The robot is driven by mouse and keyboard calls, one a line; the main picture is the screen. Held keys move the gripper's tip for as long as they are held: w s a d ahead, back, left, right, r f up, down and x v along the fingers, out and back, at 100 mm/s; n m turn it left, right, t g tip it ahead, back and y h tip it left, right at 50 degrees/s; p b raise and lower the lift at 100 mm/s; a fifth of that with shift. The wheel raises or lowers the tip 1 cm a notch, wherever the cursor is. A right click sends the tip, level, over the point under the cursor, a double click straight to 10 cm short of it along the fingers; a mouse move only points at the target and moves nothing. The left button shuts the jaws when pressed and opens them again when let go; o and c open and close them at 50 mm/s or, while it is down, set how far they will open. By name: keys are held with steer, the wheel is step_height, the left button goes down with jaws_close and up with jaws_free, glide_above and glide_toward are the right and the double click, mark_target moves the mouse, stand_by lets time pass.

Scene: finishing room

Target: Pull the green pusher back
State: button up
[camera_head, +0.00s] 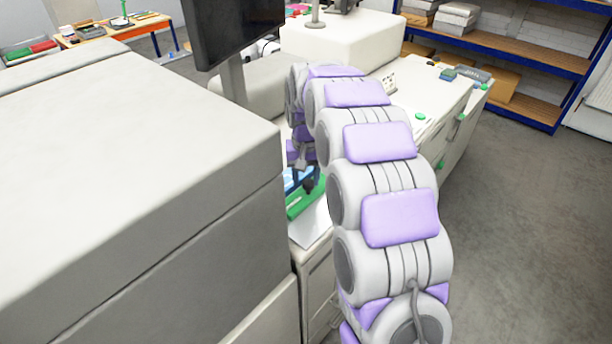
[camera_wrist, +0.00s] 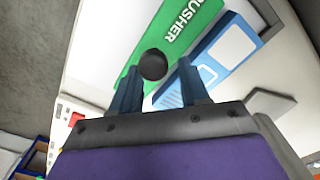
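The green pusher (camera_wrist: 188,25), lettered "PUSHER", lies on a white surface in the wrist view. It also shows in the head view as a green strip (camera_head: 305,203), partly hidden behind my arm. A round black knob (camera_wrist: 152,65) stands at the pusher. My gripper (camera_wrist: 158,70) is open, its two dark blue fingers on either side of the knob. A gap shows between the knob and the right finger; contact on the left cannot be told. In the head view my gripper is mostly hidden by my arm.
A blue and white piece (camera_wrist: 215,60) lies beside the pusher, close to the right finger. A large grey cabinet (camera_head: 140,170) fills the left of the head view, and a monitor (camera_head: 235,30) stands behind it. The floor (camera_head: 510,220) on the right is clear.

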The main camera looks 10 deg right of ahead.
steer(key=shift+w+a+f, duration=0.1)
steer(key=shift+a, duration=0.15)
steer(key=c, duration=0.5)
jaws_close()
steer(key=shift+d, duration=0.1)
steer(key=s+d, duration=0.1)
steer(key=s, duration=0.1)
steer(key=s+d, duration=0.3)
steer(key=s, duration=0.1)
steer(key=shift+s+d+p, duration=0.15)
steer(key=shift+d+p, duration=0.05)
steer(key=shift+p, duration=0.2)
steer(key=shift+a+f, duration=0.1)
